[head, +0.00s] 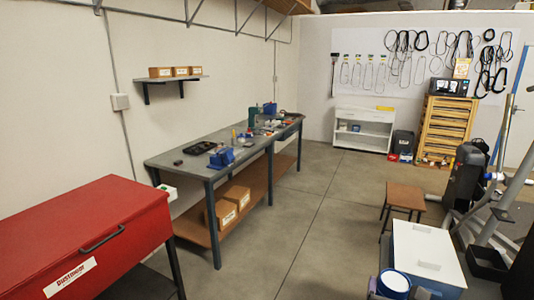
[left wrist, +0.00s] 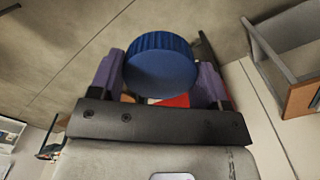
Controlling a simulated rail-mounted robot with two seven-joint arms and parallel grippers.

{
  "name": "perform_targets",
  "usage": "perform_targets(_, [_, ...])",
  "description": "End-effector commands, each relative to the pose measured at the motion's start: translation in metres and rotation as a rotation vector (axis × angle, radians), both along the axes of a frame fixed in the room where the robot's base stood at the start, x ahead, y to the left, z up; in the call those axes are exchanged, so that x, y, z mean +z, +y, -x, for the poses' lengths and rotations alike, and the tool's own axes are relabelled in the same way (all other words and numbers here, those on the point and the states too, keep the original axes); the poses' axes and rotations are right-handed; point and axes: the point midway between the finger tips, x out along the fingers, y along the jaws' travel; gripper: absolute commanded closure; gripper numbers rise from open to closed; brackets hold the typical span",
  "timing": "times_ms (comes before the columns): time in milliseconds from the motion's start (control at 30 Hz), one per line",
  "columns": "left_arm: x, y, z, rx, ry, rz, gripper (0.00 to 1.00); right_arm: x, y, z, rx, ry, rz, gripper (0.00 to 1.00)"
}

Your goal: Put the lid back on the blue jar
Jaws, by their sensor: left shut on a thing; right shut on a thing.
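In the left wrist view a round blue lid (left wrist: 161,66) with a ribbed edge sits between the purple fingers of my left gripper (left wrist: 160,75), which is shut on it. My left gripper and the lid do not show in the head view. At the bottom of the head view the blue jar (head: 395,281) shows as a blue rim around a pale round top, with no lid on it. My right gripper (head: 396,290) is shut on the jar, with grey parts at its sides. The lower part of the jar is cut off by the frame.
A white box-like top (head: 428,250) stands close behind the jar. A red chest (head: 85,235) is at left, and a grey workbench (head: 190,160) with tools runs along the wall. A brown stool (head: 405,194) and gym equipment (head: 470,185) stand at right. The middle floor is clear.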

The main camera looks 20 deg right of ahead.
Motion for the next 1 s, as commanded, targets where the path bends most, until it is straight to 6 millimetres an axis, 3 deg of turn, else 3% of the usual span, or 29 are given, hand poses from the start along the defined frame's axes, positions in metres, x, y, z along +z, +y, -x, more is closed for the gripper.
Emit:
perform_targets(100, [0.0, 0.0, 0.0, 0.0, 0.0, 0.0, 0.52, -0.021, 0.031, 0.008, 0.108, 0.002, 0.004, 0.8])
perform_targets(300, [0.0, 0.0, 0.0, 0.0, 0.0, 0.0, 0.52, -0.048, 0.073, 0.022, 0.257, -0.001, -0.001, 0.8])
perform_targets(567, [0.0, 0.0, 0.0, 0.0, 0.0, 0.0, 0.52, -0.06, 0.104, 0.021, 0.238, -0.005, -0.005, 0.8])
perform_targets(1000, [0.0, 0.0, 0.0, 0.0, 0.0, 0.0, 0.52, -0.066, 0.18, 0.021, 0.219, -0.005, -0.006, 0.8])
